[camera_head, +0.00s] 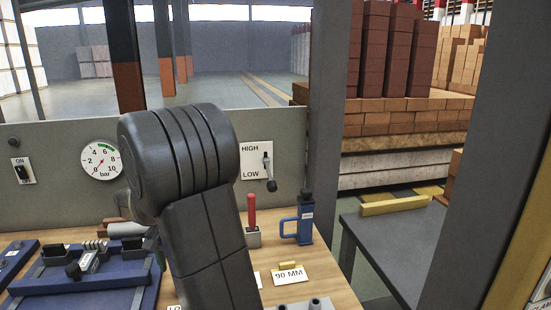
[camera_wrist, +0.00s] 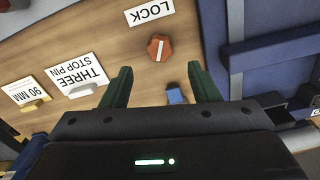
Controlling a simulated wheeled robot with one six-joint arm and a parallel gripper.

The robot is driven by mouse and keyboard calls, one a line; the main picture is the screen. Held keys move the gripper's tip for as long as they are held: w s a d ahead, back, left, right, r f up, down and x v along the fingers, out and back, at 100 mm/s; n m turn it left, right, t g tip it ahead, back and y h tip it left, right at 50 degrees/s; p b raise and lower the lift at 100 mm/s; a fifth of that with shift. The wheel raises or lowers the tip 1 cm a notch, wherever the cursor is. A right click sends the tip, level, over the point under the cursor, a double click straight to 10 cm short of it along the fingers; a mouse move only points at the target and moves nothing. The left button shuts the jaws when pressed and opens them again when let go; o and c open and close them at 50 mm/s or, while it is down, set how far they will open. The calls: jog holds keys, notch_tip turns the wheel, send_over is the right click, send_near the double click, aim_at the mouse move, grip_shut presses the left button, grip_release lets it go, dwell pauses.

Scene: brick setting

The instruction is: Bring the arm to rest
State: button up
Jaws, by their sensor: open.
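My gripper (camera_wrist: 159,72) shows in the wrist view with its two green fingers apart and nothing held between them. It hangs over the wooden bench top (camera_wrist: 60,45). A red hexagonal knob (camera_wrist: 160,47) with a white line lies just beyond the fingertips, near a LOCK label (camera_wrist: 150,12). A small blue piece (camera_wrist: 175,96) shows between the fingers, apart from both; its height is unclear.
On the bench are a blue fixture (camera_head: 85,285), a red-handled tool (camera_head: 252,222), a blue holder (camera_head: 299,226) and a 90 MM label (camera_head: 290,276). A panel behind carries a gauge (camera_head: 101,160) and a HIGH/LOW lever (camera_head: 269,172). A grey table (camera_head: 400,245) stands right.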

notch_tip(320, 180, down, 7)
jog(key=shift+r, duration=0.15)
jog(key=shift+r, duration=0.1)
dwell(0.3)
